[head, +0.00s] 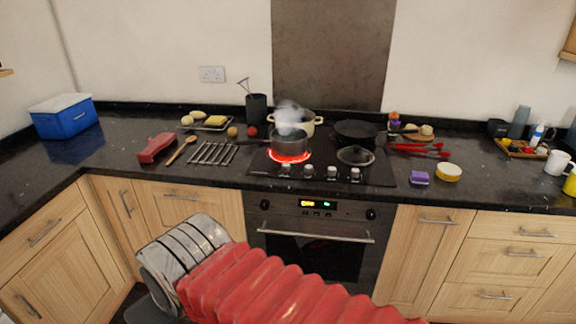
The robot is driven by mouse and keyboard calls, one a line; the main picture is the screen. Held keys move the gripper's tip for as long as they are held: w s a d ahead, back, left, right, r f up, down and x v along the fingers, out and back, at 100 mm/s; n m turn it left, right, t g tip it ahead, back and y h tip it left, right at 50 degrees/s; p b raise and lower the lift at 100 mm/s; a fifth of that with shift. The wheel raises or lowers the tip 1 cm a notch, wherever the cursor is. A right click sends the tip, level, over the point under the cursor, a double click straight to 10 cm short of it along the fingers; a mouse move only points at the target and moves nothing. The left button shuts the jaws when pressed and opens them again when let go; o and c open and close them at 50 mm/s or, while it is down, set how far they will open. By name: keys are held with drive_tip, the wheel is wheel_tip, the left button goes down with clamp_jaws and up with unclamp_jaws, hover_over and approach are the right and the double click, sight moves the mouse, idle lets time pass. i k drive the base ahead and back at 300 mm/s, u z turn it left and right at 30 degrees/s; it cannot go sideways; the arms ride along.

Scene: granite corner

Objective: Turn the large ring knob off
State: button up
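The black hob (262,168) is set into the dark counter above the oven. Several pale knobs stand in a row along its front: a far-left knob (286,169), a second knob (308,170), a third knob (331,172) and a far-right knob (355,174). The large ring (289,158) at front left glows red under a steaming dark saucepan (289,142). Which knob serves this ring, and the knobs' settings, are too small to tell. My red-sleeved arm and its grey joint fill the lower middle, below the counter's front. My gripper's fingers do not show.
A metal rack (213,153) lies left, red tongs (416,150) right. The oven handle (315,236) sticks out below.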

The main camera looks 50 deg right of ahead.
sight(308, 170)
drive_tip(key=u, duration=1.6)
drive_tip(key=k, duration=1.8)
drive_tip(key=z, duration=1.35)
